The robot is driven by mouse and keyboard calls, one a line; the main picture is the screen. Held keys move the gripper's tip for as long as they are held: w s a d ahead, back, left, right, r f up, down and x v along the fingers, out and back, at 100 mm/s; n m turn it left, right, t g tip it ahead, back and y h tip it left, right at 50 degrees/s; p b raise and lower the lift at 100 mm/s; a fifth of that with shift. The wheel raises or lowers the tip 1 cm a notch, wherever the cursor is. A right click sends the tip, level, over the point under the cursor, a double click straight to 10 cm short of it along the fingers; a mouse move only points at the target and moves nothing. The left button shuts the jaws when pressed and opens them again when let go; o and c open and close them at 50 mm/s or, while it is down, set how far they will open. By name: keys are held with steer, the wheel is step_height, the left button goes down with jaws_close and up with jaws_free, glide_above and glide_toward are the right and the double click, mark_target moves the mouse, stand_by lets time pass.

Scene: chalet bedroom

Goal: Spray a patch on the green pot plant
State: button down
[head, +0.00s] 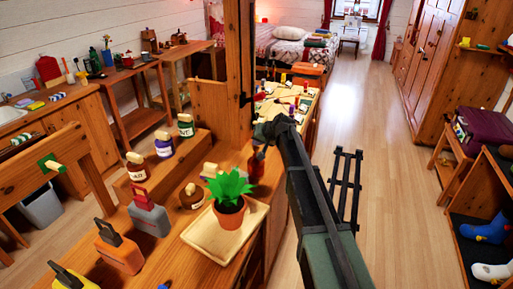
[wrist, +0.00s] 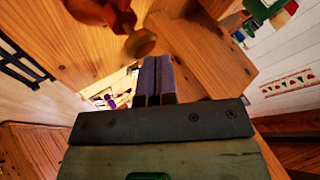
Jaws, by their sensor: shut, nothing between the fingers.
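The green pot plant (head: 229,186) has pointed leaves and stands upright in a terracotta pot (head: 229,215) on a pale square tray (head: 202,243), on the wooden bench. A dark red-brown bottle (head: 257,168) stands just behind it to the right; I cannot tell whether it is a sprayer. My gripper (head: 264,132) is above and beside this bottle, with its fingers hard to see in the head view. In the wrist view my gripper (wrist: 157,62) has its two dark fingers together, with nothing between them. An orange-brown object (wrist: 120,20) shows at the top, apart from the fingers.
Labelled jars (head: 163,147) stand on a wooden step left of the plant. Grey (head: 150,217) and orange (head: 118,252) containers stand on the bench front. A wooden post (head: 239,75) rises behind the bench. The floor (head: 375,120) to the right is mostly clear.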

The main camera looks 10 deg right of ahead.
steer(key=shift+f, duration=0.4)
steer(key=shift+r, duration=0.1)
steer(key=shift+r+p, duration=0.35)
steer(key=shift+r, duration=0.1)
step_height(320, 180, up, 6)
steer(key=p, duration=0.6)
stand_by(2.0)
step_height(320, 180, down, 6)
steer(key=b, duration=0.6)
stand_by(0.4)
